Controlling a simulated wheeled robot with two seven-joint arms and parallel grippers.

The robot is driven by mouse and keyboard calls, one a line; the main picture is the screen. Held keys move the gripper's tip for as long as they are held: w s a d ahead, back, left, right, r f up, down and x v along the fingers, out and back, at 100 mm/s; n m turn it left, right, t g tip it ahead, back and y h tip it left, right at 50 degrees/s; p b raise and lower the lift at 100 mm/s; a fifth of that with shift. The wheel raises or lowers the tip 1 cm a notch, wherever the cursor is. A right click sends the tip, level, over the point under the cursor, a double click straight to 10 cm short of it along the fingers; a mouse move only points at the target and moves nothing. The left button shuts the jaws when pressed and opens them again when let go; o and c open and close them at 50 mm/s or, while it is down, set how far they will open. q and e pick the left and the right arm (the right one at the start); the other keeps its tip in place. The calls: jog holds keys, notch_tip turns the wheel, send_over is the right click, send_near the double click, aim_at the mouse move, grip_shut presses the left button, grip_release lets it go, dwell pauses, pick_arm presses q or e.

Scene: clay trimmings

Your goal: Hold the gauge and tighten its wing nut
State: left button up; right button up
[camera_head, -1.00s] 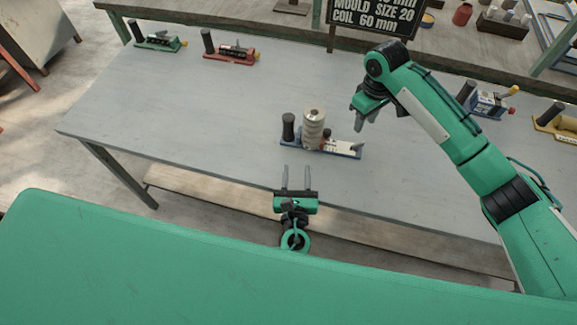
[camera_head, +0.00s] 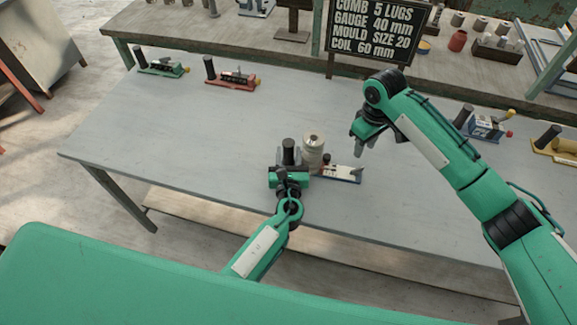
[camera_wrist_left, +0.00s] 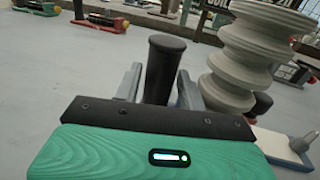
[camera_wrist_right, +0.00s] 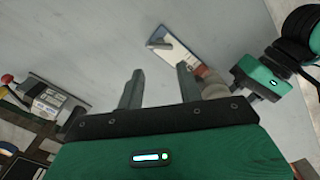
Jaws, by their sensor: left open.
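The gauge (camera_head: 340,178) lies near the table's front edge, with a blue-and-white base, an upright black handle (camera_head: 288,150) at its left and a pale ribbed clay piece (camera_head: 312,152) beside it. A grey wing nut (camera_head: 357,173) is at its right end; it also shows in the left wrist view (camera_wrist_left: 302,143). My left gripper (camera_head: 288,160) is open, its fingers on either side of the handle (camera_wrist_left: 162,70); contact is unclear. My right gripper (camera_head: 364,147) is open and empty above and behind the wing nut end. In the right wrist view, the clay piece partly shows behind a finger.
Other gauges stand on the table: green (camera_head: 162,68) and red (camera_head: 232,80) at the far left, blue (camera_head: 484,126) and yellow (camera_head: 560,147) at the right. A sign (camera_head: 380,30) stands on the back bench. The table's middle left is clear.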

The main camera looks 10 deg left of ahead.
aim_at(353, 170)
pick_arm(q)
jog(key=shift+w+a, duration=0.1)
jog(key=shift+w, duration=0.4)
grip_shut()
pick_arm(e)
jog(key=shift+c, duration=0.7)
jog(key=f+n, duration=0.3)
jog(key=n, duration=0.2)
jog(key=f+n, duration=0.3)
jog(key=n, duration=0.2)
jog(key=a+f+n, duration=0.1)
jog(key=f+n, duration=0.2)
jog(key=n, duration=0.2)
jog(key=shift+s+f, duration=0.4)
